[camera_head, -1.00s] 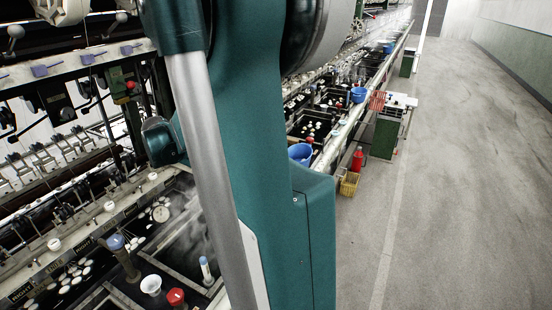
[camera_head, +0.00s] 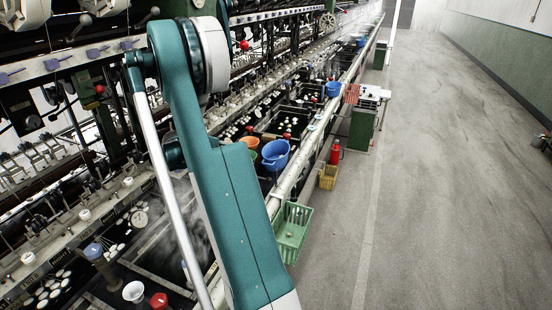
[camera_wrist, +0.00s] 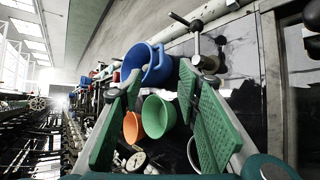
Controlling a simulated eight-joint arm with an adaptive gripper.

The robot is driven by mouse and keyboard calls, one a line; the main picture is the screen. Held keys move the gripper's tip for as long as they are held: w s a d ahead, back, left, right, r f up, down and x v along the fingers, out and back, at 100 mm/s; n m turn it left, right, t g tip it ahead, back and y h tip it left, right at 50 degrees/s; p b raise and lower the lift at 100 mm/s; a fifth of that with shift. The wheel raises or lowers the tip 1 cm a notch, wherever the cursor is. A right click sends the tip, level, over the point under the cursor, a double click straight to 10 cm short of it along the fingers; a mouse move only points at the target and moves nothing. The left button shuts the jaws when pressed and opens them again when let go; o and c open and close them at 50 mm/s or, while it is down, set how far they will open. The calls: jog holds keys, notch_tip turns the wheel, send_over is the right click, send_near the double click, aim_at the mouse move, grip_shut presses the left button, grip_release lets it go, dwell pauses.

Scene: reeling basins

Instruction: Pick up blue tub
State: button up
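The blue tub (camera_head: 276,155) stands on the basin bench, right of my arm in the head view, beside an orange bowl (camera_head: 249,142) and a partly hidden green bowl (camera_head: 253,154). In the wrist view the blue tub (camera_wrist: 150,62) shows with a side handle, beyond the fingertips and toward the left one. My gripper (camera_wrist: 160,82) is open, its green-padded fingers wide apart with nothing held. The orange bowl (camera_wrist: 133,127) and green bowl (camera_wrist: 158,113) show between the fingers. My gripper is hidden in the head view.
A green crate (camera_head: 292,232), yellow basket (camera_head: 328,177) and red extinguisher-like object (camera_head: 335,152) are along the bench's aisle side. Another blue tub (camera_head: 333,89) stands farther back. Reeling machinery lines the left. The aisle floor (camera_head: 440,180) at right is largely clear.

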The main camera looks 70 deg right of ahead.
jog(key=s+d+f+g, duration=0.1)
jog(key=s+d+f, duration=0.2)
jog(key=s+d, duration=0.1)
jog(key=shift+d+f+m+g, duration=0.3)
jog(key=shift+d+m+g, duration=0.1)
jog(key=shift+d, duration=0.3)
jog(key=shift+x, duration=1.25)
jog(key=shift+s+f, duration=0.1)
jog(key=shift+b+x, duration=0.8)
jog(key=shift+x, duration=1.65)
jog(key=shift+f, duration=0.1)
